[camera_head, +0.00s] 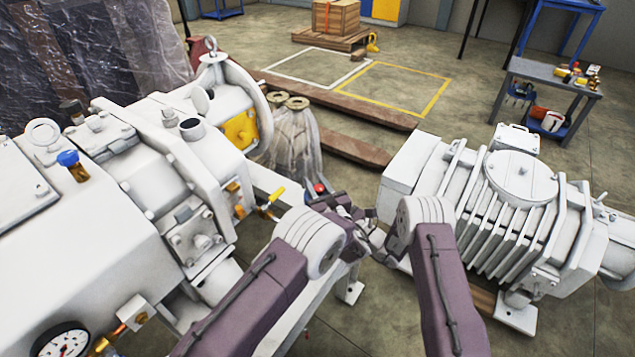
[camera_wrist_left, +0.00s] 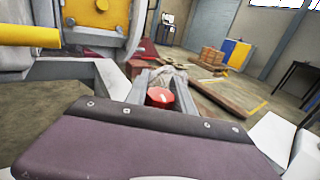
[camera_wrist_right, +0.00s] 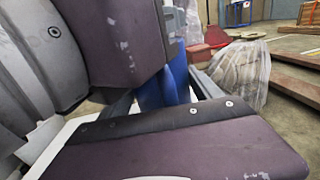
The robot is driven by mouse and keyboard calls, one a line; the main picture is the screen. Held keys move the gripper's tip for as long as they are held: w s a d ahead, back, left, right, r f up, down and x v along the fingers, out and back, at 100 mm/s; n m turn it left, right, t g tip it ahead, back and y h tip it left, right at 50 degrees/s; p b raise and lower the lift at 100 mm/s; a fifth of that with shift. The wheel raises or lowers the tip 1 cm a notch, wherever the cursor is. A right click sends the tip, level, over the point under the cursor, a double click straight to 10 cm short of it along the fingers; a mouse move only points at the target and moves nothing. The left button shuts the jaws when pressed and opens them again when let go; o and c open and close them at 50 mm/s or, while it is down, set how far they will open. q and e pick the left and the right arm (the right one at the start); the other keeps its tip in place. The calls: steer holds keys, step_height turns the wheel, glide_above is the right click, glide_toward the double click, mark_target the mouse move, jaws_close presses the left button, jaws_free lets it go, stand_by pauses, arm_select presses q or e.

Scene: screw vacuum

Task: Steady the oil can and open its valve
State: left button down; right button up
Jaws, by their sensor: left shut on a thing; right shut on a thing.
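The oil can is mostly hidden by my grippers and wrists. Its blue body (camera_wrist_right: 168,85) shows between the fingers of my right gripper (camera_wrist_right: 167,90) in the right wrist view. A round red part (camera_wrist_left: 160,97), apparently its valve, sits between the fingers of my left gripper (camera_wrist_left: 160,92) in the left wrist view. In the head view a small red piece (camera_head: 319,188) shows beside my left gripper (camera_head: 338,203). My right gripper (camera_head: 372,235) is close by, lower and to the right. Both grippers are shut on it; the valve's turn cannot be told.
A large white machine (camera_head: 150,170) with a pressure gauge (camera_head: 62,342) and a yellow-handled valve (camera_head: 270,201) stands close on the left. A ribbed white pump (camera_head: 500,215) stands on the right. A plastic-wrapped item (camera_head: 295,145) and pallet boards (camera_head: 350,147) lie behind. Open floor lies beyond.

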arm_select(q)
steer(key=shift+s+a+n+g+y, duration=0.1)
steer(key=shift+a+n+g+y, duration=0.2)
steer(key=shift+n+g+y, duration=0.55)
steer(key=shift+t+y, duration=0.25)
steer(key=shift+y, duration=0.1)
steer(key=shift+r, duration=0.1)
steer(key=c, duration=1.1)
jaws_free()
steer(key=shift+o, duration=0.2)
step_height(320, 180, up, 10)
